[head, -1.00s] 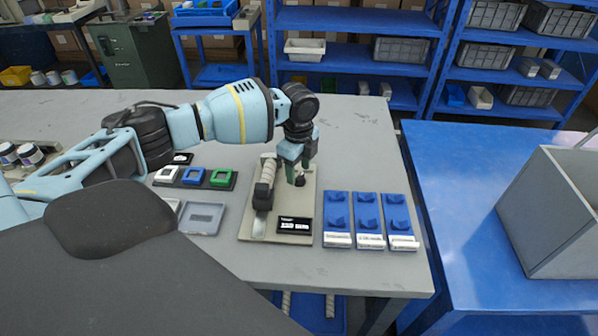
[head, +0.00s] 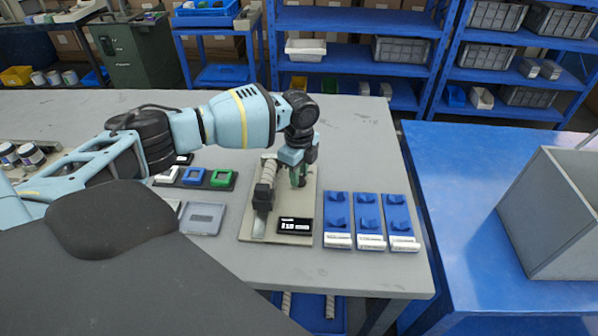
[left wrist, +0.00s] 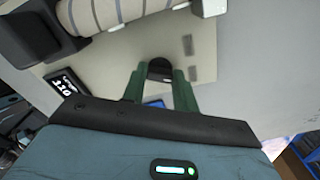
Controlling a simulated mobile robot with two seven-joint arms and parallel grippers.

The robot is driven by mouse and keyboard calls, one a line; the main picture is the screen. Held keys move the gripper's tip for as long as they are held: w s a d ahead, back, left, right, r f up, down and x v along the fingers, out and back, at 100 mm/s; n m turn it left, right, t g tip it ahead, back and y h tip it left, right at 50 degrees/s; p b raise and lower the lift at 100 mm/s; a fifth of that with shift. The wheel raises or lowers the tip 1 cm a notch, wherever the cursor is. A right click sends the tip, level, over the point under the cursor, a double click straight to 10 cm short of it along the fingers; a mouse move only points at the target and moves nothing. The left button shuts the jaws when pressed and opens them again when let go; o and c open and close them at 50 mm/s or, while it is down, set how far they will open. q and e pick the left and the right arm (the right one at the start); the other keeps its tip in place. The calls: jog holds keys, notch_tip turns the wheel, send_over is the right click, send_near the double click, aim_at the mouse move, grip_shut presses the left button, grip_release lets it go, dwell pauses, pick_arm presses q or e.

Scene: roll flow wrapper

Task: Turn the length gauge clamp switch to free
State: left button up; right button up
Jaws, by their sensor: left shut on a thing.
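The gauge board (head: 250,225) lies on the grey table, with a ribbed pale roll (head: 269,170), a black block (head: 263,196) and a small black display (head: 295,226). The display (left wrist: 66,84) seems to read 110 in the left wrist view. The clamp switch is a small dark knob (left wrist: 160,68) on the board, right of the roll in the head view. My left gripper (head: 298,182) points down over it; its green fingers (left wrist: 160,80) are shut on the knob, one on each side. The knob's marking and setting cannot be made out.
Blue blocks with white labels (head: 370,220) stand just right of the board. Coloured frames (head: 196,177) and a clear grey tray (head: 203,218) lie to its left. A blue table (head: 470,200) with a grey bin (head: 555,215) is at right. The table behind the board is clear.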

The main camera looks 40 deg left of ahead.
jog(key=shift+r, duration=0.15)
pick_arm(q)
jog(key=shift+r+n+p, duration=0.2)
jog(key=shift+n+p, duration=0.7)
jog(key=shift+n, duration=0.3)
jog(key=n+p, duration=0.2)
jog(key=n, duration=0.1)
jog(key=shift+n, duration=0.3)
jog(key=n+p, duration=0.1)
jog(key=n, duration=0.1)
jog(key=shift+s+d+n, duration=0.1)
jog(key=shift+n, duration=0.2)
jog(key=shift+f+n+p, duration=0.15)
jog(key=shift+n+p, duration=0.25)
jog(key=shift+n, duration=1.2)
pick_arm(e)
jog(key=w+r+t, duration=0.1)
jog(key=w+r, duration=0.4)
jog(key=r, duration=0.2)
jog(key=shift+w+d+t, duration=0.2)
jog(key=shift+d+t, duration=0.2)
jog(key=shift+w+r, duration=0.1)
jog(key=shift+r, duration=0.05)
pick_arm(q)
jog(key=o, duration=1)
